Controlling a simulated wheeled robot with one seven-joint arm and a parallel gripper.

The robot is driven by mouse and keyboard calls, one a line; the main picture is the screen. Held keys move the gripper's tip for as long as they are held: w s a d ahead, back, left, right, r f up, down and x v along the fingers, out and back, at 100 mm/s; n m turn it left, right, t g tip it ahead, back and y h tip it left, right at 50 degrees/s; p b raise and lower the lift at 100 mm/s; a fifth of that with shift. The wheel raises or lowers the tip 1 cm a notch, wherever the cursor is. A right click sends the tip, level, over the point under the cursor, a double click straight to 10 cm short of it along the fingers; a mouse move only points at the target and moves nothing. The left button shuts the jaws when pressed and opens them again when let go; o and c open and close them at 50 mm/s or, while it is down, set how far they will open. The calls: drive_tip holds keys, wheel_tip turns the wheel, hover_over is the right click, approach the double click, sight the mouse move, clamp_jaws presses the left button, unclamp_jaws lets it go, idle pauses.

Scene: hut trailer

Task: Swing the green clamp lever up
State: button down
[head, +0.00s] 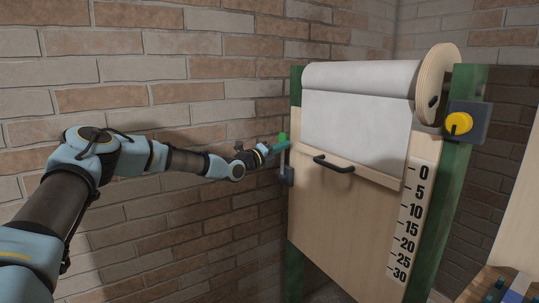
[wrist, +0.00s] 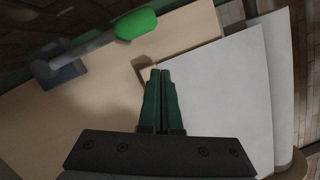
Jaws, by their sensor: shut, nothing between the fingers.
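The clamp lever has a green knob (wrist: 136,24) on a grey rod, which runs to a dark grey block (wrist: 62,72) on the board's edge. In the head view the block (head: 287,177) sits low on the board's left side, and the rod rises from it to the green knob (head: 282,136). My gripper (wrist: 160,72) has its dark green fingers together with nothing between them. In the wrist view the fingertips are apart from the knob. In the head view my gripper (head: 280,146) is close beside the lever and partly overlaps it.
A wooden board (head: 340,215) on green posts carries a white paper roll (head: 365,77), a wooden bar with a black handle (head: 333,164) and a number scale (head: 411,225). A yellow knob (head: 458,123) is on the right post. A brick wall (head: 170,80) stands behind my arm.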

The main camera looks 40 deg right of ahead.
drive_tip(key=s+a+b, duration=0.1)
drive_tip(key=a+b, duration=0.1)
drive_tip(key=a, duration=0.5)
drive_tip(key=shift+s+a, duration=0.25)
drive_tip(key=shift+s, duration=0.05)
drive_tip(key=s+a+f+m+g+y, duration=0.35)
drive_tip(key=s+f+m+g, duration=0.2)
drive_tip(key=s+m, duration=0.35)
drive_tip(key=s+a+f+m+y, duration=0.1)
drive_tip(key=a+f+m+y, duration=0.25)
drive_tip(key=a+m, duration=0.3)
drive_tip(key=s+a+f+m+y, duration=0.2)
drive_tip(key=a+f+m, duration=0.25)
drive_tip(key=a, duration=0.35)
drive_tip(key=s+a+r+m+t+y, duration=0.1)
drive_tip(key=a+m+y, duration=0.4)
drive_tip(key=a, duration=1.4)
drive_tip(key=s+a+r+m+t+y, duration=0.1)
drive_tip(key=s+a+m+t+y, duration=0.2)
drive_tip(key=a+m, duration=0.5)
drive_tip(key=a+y, duration=0.1)
drive_tip(key=a, duration=0.9)
drive_tip(key=shift+s+a+r+m+y, duration=0.2)
drive_tip(key=shift+s+a+m+y, duration=0.1)
drive_tip(key=shift+s+a+y, duration=0.1)
